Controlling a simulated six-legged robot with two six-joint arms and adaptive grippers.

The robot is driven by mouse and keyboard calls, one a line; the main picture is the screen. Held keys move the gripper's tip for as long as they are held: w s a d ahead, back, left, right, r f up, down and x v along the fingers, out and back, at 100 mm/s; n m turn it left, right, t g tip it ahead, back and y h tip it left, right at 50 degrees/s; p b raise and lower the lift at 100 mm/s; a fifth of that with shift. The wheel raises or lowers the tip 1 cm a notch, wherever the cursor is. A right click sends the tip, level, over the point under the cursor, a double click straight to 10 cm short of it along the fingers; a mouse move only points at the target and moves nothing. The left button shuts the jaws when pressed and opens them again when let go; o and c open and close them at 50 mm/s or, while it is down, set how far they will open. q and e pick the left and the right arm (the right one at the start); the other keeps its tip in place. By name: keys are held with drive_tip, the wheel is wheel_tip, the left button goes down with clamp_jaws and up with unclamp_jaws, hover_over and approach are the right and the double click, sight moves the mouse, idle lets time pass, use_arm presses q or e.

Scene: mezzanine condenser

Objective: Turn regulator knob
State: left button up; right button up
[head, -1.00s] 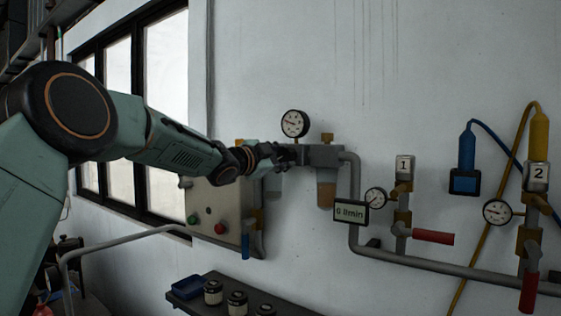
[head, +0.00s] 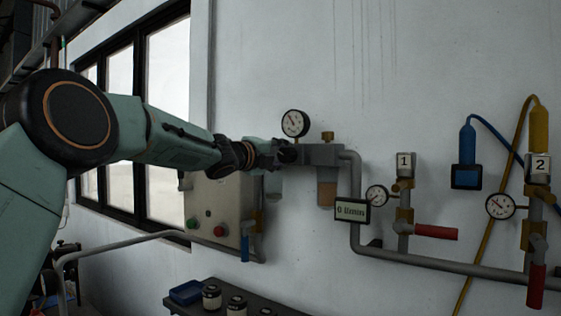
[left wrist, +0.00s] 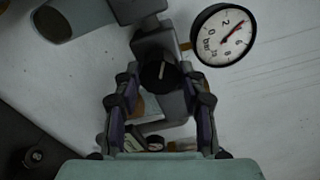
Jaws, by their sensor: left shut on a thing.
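The regulator knob (left wrist: 158,75) is dark and round with a pale line on its face. In the left wrist view it sits between the two fingers of my left gripper (left wrist: 160,88), which is shut on it. In the head view my left gripper (head: 280,154) reaches the left end of the grey regulator body (head: 322,155) and hides the knob. The round pressure gauge (head: 295,123) stands just above. It also shows in the left wrist view (left wrist: 223,36), marked in bar, its needle near 4. My right gripper is not in view.
A flow display (head: 352,211) reads about 0 l/min. A control box (head: 215,205) with green and red buttons hangs below my left forearm. Red-handled valves (head: 436,232) and small gauges sit on the pipe at right. A shelf (head: 265,303) with jars is below.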

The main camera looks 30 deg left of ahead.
use_arm(q)
drive_tip(key=m+b, duration=0.2)
drive_tip(key=m, duration=0.4)
drive_tip(key=shift+m+b, duration=0.3)
drive_tip(key=m+b, duration=0.2)
drive_tip(key=m, duration=0.3)
drive_tip(key=shift+m, duration=0.3)
drive_tip(key=o, duration=1.1)
drive_tip(key=shift+d, duration=0.1)
drive_tip(key=shift+s+a, duration=0.2)
drive_tip(key=shift+s, duration=1.05)
drive_tip(key=shift+s+a, duration=0.15)
drive_tip(key=shift+s, duration=1.05)
drive_tip(key=shift+s+a, duration=0.2)
drive_tip(key=shift+s, duration=1.05)
